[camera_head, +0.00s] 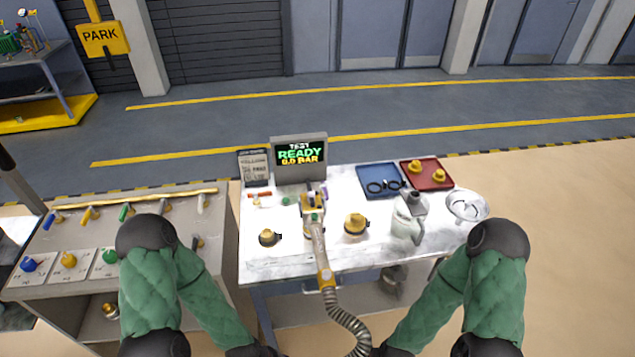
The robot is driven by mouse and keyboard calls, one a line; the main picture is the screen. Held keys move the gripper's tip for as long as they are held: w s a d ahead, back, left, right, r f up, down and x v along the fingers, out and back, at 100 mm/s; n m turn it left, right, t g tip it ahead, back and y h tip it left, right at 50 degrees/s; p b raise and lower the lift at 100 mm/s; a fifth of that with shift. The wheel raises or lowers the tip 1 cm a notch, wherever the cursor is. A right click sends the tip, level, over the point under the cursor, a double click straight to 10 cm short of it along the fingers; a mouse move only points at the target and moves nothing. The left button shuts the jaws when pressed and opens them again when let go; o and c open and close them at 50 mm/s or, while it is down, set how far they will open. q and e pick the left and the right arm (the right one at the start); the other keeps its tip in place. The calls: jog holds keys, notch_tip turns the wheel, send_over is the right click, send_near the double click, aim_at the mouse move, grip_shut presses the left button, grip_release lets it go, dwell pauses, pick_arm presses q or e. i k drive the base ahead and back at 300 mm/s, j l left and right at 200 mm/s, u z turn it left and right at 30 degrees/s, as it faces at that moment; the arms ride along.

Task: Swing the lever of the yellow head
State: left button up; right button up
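A yellow-and-grey head (313,205) stands near the middle of the white table, with small purple and green parts on it. A pale neck runs from it toward me to a yellow collar (326,277) and a ribbed grey hose (347,322). Which part is its lever is too small to tell. Both my green arms fold down at the elbows, and their forearms leave the bottom edge. Neither gripper is in view, and no part of my arms touches the head.
A screen (300,153) reads "TEST READY 0.0 BAR". Yellow fittings (356,224) (269,237) flank the head. A metal jug (408,222), blue tray (364,170), red tray (445,184) and bowl (482,212) are at right. A grey cart (52,237) with coloured handles stands left.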

aim_at(311, 196)
jog(key=l+z, duration=0.15)
jog(key=z, duration=0.3)
jog(key=i+l+z, duration=0.1)
jog(key=z, duration=0.4)
jog(key=i+l+z, duration=0.15)
jog(key=i+l+u, duration=0.25)
jog(key=u, duration=0.15)
